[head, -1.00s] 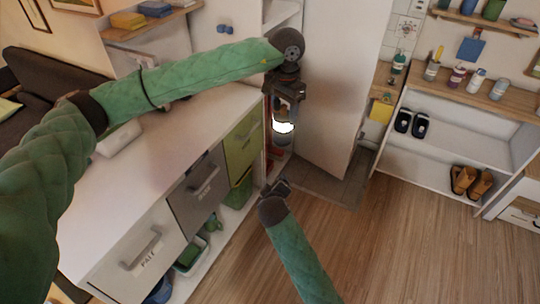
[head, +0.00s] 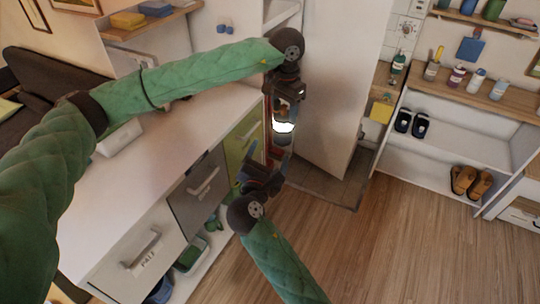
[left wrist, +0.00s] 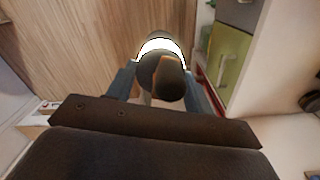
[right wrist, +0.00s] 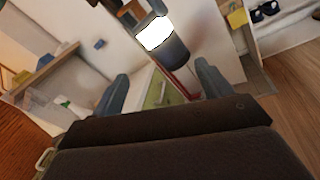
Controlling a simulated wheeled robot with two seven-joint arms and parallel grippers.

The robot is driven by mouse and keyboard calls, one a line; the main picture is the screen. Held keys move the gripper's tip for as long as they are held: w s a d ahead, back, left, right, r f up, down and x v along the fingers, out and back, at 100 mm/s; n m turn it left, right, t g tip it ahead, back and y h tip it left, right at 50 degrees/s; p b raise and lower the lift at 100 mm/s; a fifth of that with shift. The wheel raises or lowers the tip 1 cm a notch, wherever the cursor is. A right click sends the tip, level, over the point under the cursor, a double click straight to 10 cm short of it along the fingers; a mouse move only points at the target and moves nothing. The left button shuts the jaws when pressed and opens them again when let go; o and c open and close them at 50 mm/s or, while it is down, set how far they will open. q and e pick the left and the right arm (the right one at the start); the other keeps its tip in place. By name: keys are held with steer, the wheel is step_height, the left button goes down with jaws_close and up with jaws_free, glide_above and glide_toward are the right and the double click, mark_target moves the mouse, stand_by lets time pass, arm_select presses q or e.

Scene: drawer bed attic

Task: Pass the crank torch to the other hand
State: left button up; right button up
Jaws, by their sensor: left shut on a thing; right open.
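The crank torch (head: 283,127) has a glowing white band and dark ends. It hangs roughly upright over the floor beside the counter. My left gripper (head: 286,98) is shut on its upper part; the left wrist view shows the torch (left wrist: 160,48) between the fingers. My right gripper (head: 267,168) is open just below the torch. In the right wrist view the torch's dark lower end (right wrist: 174,58) lies ahead of the gap between the open fingers, and I see no contact. The torch's upper part is partly hidden by my left gripper.
A white counter (head: 150,165) with grey, white and green drawer fronts stands to the left, close to both grippers. A tall white door panel (head: 335,90) is just behind them. A shoe shelf (head: 460,145) is at the right. The wooden floor (head: 390,240) is clear.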

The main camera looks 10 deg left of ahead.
mark_target(279, 133)
steer(key=w+n, duration=0.1)
steer(key=w, duration=0.3)
steer(key=w+d+n, duration=0.1)
steer(key=w+n, duration=0.1)
steer(key=w, duration=0.2)
steer(key=w+d+n, duration=0.1)
steer(key=w+n, duration=0.1)
steer(key=w, duration=0.1)
steer(key=shift+w+d, duration=0.25)
steer(key=shift+w, duration=0.15)
steer(key=shift+r, duration=0.1)
steer(key=shift+c, duration=0.5)
steer(key=c, duration=1)
arm_select(q)
steer(key=o, duration=1.4)
arm_select(e)
steer(key=shift+c, duration=0.2)
arm_select(q)
steer(key=shift+o, duration=0.2)
